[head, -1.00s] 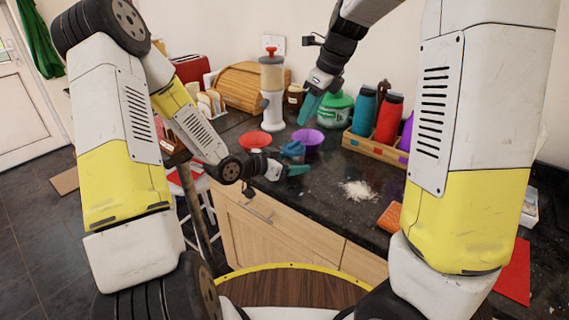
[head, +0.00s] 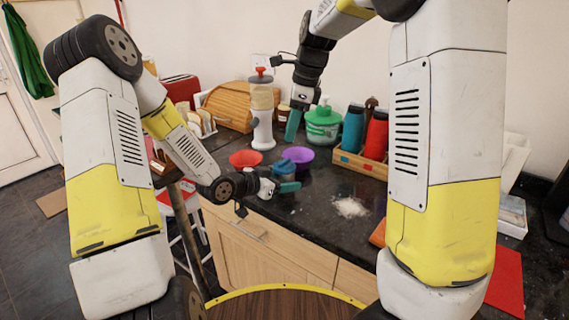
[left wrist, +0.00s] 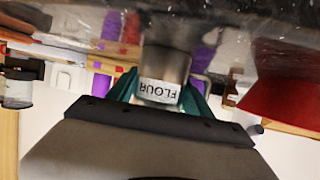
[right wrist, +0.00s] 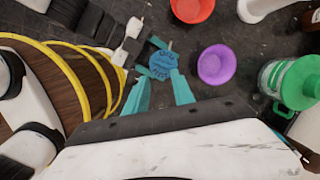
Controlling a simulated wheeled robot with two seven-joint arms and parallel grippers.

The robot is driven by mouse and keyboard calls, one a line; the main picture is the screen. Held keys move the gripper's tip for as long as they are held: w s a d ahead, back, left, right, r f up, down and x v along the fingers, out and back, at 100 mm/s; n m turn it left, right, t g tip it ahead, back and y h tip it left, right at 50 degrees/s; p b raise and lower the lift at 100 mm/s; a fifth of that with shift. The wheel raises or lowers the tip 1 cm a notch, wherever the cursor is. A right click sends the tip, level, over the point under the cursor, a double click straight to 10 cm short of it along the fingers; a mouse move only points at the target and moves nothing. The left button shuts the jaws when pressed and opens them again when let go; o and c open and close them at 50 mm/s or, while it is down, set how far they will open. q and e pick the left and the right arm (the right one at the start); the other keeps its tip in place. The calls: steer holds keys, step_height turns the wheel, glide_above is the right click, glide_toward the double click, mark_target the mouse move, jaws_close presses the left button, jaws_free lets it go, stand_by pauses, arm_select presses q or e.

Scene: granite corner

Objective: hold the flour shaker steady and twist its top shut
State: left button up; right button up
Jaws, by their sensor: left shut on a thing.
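The flour shaker (head: 284,168) shows its blue top in the head view, just left of the purple bowl. In the left wrist view its metal body with a FLOUR label (left wrist: 165,64) sits between the teal fingers. My left gripper (head: 283,184) is shut on that body, low over the counter's front. My right gripper (head: 292,124) points down in the head view, above and apart from the shaker. In the right wrist view its fingers (right wrist: 160,76) are spread and empty, with the round blue top (right wrist: 163,65) seen between and beyond the tips.
A red bowl (head: 245,159) and a purple bowl (head: 299,157) stand close behind the shaker. A white dispenser (head: 262,115), a green-lidded jar (head: 323,124) and a bottle crate (head: 359,164) stand further back. Spilled flour (head: 349,207) lies on the dark counter to the right.

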mark_target(284, 161)
steer(key=f+n+h, duration=0.1)
steer(key=f+n, duration=0.2)
steer(key=w+a+f+n, duration=0.1)
steer(key=f+n, duration=0.2)
steer(key=n, duration=0.1)
steer(key=a+f+n+g+h, duration=0.1)
steer(key=f+n, duration=0.2)
steer(key=n, duration=0.1)
steer(key=shift+w+f+h, duration=0.2)
steer(key=shift+w+h, duration=0.1)
steer(key=shift+w, duration=0.05)
jaws_close()
